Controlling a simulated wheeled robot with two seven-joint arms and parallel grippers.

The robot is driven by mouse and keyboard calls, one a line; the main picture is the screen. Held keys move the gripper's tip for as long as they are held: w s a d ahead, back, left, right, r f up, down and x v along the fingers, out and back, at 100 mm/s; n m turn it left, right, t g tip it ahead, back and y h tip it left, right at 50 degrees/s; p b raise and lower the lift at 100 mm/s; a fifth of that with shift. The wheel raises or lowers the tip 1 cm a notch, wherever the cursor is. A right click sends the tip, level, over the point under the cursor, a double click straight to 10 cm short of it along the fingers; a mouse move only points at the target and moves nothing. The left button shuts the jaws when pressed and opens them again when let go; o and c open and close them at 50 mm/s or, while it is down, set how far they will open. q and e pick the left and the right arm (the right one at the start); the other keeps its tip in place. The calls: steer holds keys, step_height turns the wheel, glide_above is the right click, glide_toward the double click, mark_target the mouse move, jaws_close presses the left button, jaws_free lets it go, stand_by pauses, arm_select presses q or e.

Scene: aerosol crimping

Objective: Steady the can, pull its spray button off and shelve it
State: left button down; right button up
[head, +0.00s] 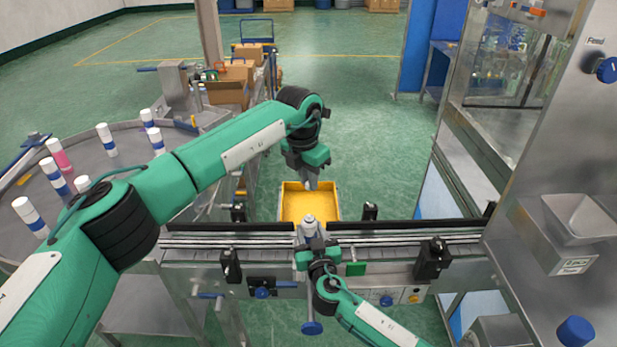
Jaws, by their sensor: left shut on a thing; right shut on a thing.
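The can (309,230) stands upright at the conveyor, pale grey with a narrow top. My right gripper (314,244) is shut on the can from the near side and hides part of its body. My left gripper (310,184) points down, apart from the can, above and beyond its top. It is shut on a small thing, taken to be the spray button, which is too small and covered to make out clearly.
The conveyor (400,240) runs across the front, with black clamp blocks (432,258) along it. A yellow crate (326,187) lies beyond it. A round table (118,168) with several bottles stands at left. Steel machinery (560,140) fills the right.

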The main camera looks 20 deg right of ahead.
arm_select(q)
steer(key=shift+r, duration=0.1)
steer(key=shift+r, duration=2.15)
arm_select(e)
steer(key=o, duration=1.1)
steer(key=shift+o, duration=0.2)
arm_select(q)
step_height(320, 180, down, 4)
steer(key=b, duration=0.4)
steer(key=shift+f, duration=0.3)
steer(key=shift+s, duration=0.1)
arm_select(e)
steer(key=s+a, duration=0.1)
steer(key=s, duration=1.1)
